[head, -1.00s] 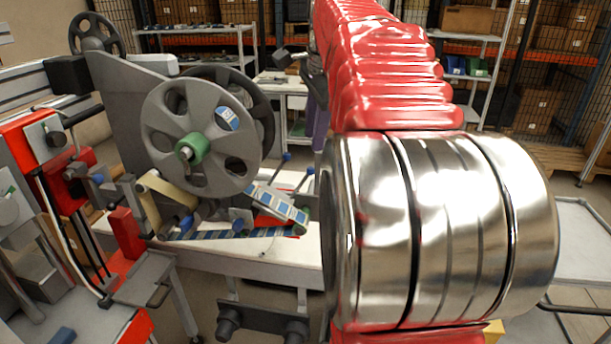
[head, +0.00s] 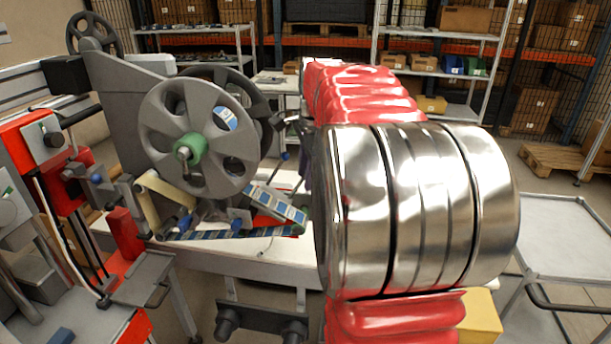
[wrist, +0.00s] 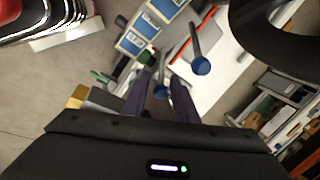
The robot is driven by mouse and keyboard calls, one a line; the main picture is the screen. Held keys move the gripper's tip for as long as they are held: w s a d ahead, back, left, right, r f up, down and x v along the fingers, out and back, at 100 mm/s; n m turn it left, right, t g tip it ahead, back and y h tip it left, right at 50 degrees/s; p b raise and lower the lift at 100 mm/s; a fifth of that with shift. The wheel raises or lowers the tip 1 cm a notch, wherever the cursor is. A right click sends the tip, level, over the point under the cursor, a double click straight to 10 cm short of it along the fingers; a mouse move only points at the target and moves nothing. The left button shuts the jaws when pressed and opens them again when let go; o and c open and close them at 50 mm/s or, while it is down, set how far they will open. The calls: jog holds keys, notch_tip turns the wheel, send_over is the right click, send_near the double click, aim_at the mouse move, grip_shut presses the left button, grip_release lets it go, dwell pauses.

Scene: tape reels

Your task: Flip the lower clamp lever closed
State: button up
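The wrist view shows two clamp levers, thin dark rods with blue ball ends. One blue ball (wrist: 160,91) appears between the purple fingers of my gripper (wrist: 161,80), which are apart; I cannot tell whether they touch it. The other lever's ball (wrist: 200,66) is to the right, outside the fingers. I cannot tell which of the two is the lower lever. In the head view one blue lever ball (head: 285,156) shows right of the big grey reel (head: 165,130). My arm hides the other lever and most of my gripper there.
A strip of blue-and-white labels (head: 276,206) runs under the reel; it also shows in the wrist view (wrist: 135,42). A dark reel edge (wrist: 240,32) is close to the right of the levers. A grey cart (head: 570,235) stands at the right, shelves at the back.

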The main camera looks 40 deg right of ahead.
jog(key=shift+f, duration=0.3)
jog(key=shift+c, duration=0.2)
grip_shut()
